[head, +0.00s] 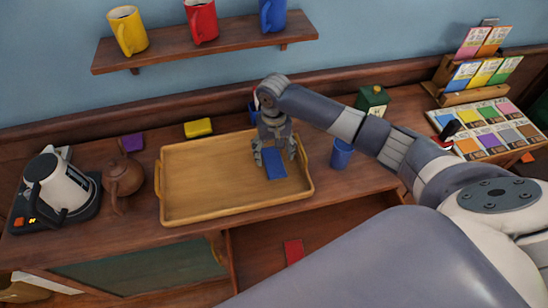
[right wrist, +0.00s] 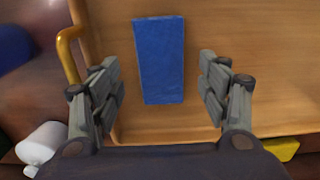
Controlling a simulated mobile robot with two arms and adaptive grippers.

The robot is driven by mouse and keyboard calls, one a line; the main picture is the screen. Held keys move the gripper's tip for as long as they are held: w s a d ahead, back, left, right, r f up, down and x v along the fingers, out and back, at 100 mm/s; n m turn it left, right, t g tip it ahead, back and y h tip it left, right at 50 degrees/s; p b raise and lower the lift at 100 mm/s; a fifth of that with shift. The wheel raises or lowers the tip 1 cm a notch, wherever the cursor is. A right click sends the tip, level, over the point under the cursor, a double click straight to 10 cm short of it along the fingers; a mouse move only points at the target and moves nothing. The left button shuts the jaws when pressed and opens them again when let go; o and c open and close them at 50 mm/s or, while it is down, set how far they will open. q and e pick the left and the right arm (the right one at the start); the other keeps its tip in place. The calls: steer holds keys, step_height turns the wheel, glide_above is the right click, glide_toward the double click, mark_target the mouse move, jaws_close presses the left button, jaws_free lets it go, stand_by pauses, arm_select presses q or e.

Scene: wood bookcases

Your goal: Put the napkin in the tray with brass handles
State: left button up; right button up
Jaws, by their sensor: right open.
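The blue napkin (head: 275,164) is a flat, folded rectangle lying inside the wooden tray (head: 205,180), near its right end. The tray has brass-coloured handles at its two ends. My right gripper (head: 274,156) is above the tray with its fingers spread, one on each side of the napkin. The right wrist view shows the napkin (right wrist: 159,60) lying between the open fingers (right wrist: 162,85) and apart from both of them. My left gripper is not in view.
A kettle (head: 60,185) and a brown teapot (head: 122,178) stand left of the tray. A yellow block (head: 198,128) and a purple one (head: 132,142) lie behind it. A blue cup (head: 341,153) stands to the right. A red piece (head: 293,251) lies below the counter.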

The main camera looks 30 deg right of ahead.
mark_target(274, 161)
step_height(274, 161, up, 9)
steer(key=shift+b, duration=0.45)
